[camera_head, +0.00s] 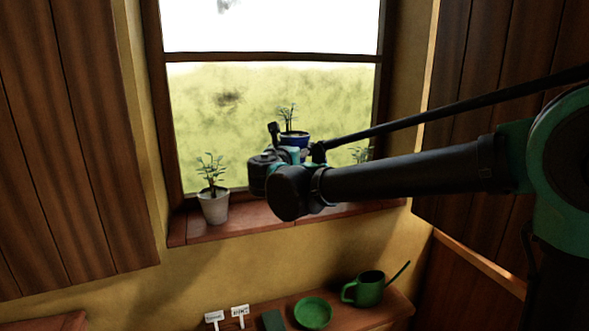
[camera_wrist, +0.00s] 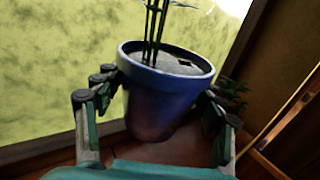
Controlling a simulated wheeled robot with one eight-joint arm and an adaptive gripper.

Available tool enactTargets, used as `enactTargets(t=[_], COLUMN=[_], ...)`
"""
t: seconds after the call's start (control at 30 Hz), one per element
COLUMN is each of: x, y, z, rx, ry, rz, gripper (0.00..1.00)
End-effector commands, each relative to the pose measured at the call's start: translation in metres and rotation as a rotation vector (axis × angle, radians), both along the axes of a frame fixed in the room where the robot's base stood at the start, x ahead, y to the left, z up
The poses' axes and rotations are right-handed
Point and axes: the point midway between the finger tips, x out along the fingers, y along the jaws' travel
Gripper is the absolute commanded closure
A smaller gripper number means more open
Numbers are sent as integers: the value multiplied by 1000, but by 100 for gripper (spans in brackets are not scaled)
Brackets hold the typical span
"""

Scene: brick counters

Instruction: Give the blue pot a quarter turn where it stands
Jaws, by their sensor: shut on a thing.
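The blue pot (camera_head: 294,138) holds a small leafy plant and shows behind my wrist at the window in the head view. In the wrist view the blue pot (camera_wrist: 160,100) fills the middle, with grey soil and green stems at its top. My gripper (camera_wrist: 158,112) has one finger on each side of the pot and is shut on it. In the head view my gripper (camera_head: 291,152) is mostly hidden behind my wrist. The pot's base is largely hidden, so I cannot tell whether it touches the sill.
A pale pot with a plant (camera_head: 214,206) stands on the brick sill (camera_head: 190,228) to the left. Another plant (camera_head: 360,154) shows partly behind my arm to the right. Below, a shelf holds a green watering can (camera_head: 369,288), a green dish (camera_head: 313,313) and white labels (camera_head: 240,311).

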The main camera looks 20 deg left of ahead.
Motion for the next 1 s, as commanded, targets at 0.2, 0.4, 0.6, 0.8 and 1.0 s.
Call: enactTargets(t=[0.2, 0.4, 0.6, 0.8, 1.0], x=[0, 1, 4, 4, 2], y=[0, 2, 10, 10, 4], z=[36, 40, -8, -76, -121], rx=[0, 0, -1, -1, -1], ry=[-1, -1, -1, -1, -1], rz=[0, 0, 0, 0, 0], gripper=[87, 87, 87, 87, 87])
